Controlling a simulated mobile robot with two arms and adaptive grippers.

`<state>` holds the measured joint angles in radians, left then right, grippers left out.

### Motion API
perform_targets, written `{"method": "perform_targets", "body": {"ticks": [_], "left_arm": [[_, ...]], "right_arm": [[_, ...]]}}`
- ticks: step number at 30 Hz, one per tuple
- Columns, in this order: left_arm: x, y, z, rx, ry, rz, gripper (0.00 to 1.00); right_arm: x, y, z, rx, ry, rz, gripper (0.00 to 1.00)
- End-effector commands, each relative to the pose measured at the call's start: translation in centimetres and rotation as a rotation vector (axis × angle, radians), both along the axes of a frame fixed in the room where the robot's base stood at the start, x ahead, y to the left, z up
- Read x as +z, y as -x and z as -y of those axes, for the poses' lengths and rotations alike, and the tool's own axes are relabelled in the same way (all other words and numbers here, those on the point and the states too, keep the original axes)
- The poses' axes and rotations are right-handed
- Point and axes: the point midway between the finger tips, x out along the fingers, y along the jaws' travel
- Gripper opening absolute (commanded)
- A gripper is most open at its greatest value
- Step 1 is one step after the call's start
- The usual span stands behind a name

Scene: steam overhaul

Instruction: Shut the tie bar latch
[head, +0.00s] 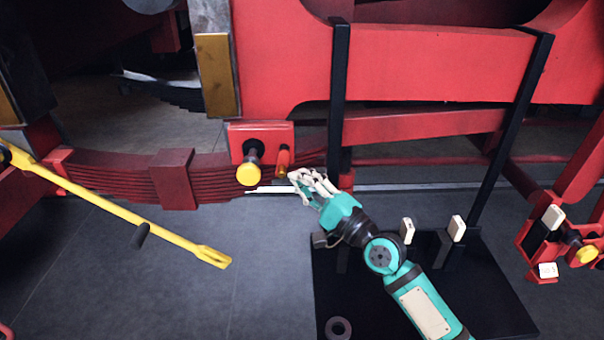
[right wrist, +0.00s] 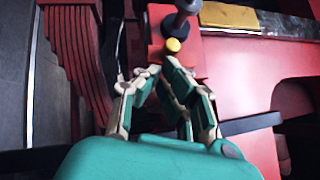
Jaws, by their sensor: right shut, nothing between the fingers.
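A red block (head: 262,133) on the red frame bears a large yellow-capped knob (head: 249,174) and a small red-orange lever (head: 284,161), which looks like the tie bar latch; I cannot tell how far it is closed. My right gripper (head: 301,182) is shut and empty, just below and right of the lever. In the right wrist view the shut fingertips (right wrist: 155,72) point toward the red block, with a small yellow round end (right wrist: 173,44) just beyond them. Whether they touch anything is unclear. My left gripper is not in view.
A yellow bar (head: 130,217) with a forked end and black grip slants down at the left. A stack of red leaf springs (head: 225,178) runs behind. A black stand (head: 490,290) with dark uprights stands below right. A similar yellow knob (head: 587,255) sits far right.

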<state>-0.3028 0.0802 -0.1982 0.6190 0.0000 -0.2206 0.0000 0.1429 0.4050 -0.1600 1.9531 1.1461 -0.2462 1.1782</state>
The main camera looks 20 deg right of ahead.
Motion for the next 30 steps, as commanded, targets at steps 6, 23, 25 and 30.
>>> {"method": "perform_targets", "body": {"ticks": [6, 23, 25, 30], "left_arm": [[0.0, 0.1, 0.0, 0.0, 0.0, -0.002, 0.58], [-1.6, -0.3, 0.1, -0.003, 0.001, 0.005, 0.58], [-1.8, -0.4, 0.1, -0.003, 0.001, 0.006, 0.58], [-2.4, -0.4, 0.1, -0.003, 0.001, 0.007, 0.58]], "right_arm": [[0.0, 0.0, -0.1, 0.0, 0.0, 0.0, 0.0], [-0.4, -0.1, -0.4, 0.0, -0.068, 0.021, 0.0], [-0.4, -0.1, -0.4, 0.001, -0.079, 0.024, 0.0], [-0.6, -0.2, -0.6, 0.001, -0.108, 0.031, 0.0]]}}
